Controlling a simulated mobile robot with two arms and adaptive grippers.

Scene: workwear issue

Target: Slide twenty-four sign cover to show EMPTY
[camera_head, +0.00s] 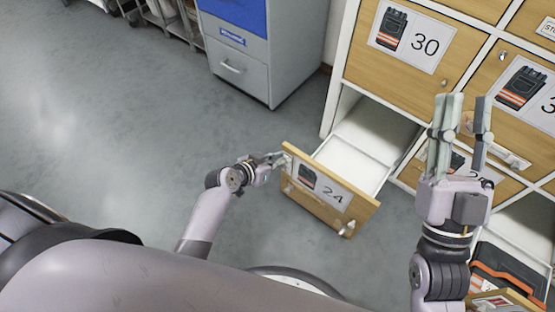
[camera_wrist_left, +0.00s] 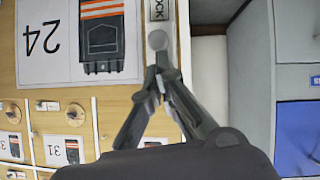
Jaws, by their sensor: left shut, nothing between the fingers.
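The drawer numbered 24 (camera_head: 330,196) is pulled out, its wooden front showing a label with a trousers picture. My left gripper (camera_head: 277,158) is at the left edge of this front. In the left wrist view, the same label (camera_wrist_left: 70,40) appears upside down. A small sign (camera_wrist_left: 158,10), cut off by the top edge, shows the letters "OCK". A round grey knob (camera_wrist_left: 158,40) is below it, right at the tips of my left gripper (camera_wrist_left: 160,68). The fingers are shut with nothing between them; whether they touch the knob is unclear. My right gripper (camera_head: 465,104) is open and empty, fingers up.
The drawer's visible interior (camera_head: 362,150) is white and empty. Closed drawer 30 (camera_head: 402,85) is above it, and other numbered drawers are to the right. A grey and blue cabinet (camera_head: 240,72) stands behind left. The grey floor (camera_head: 120,130) on the left is clear.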

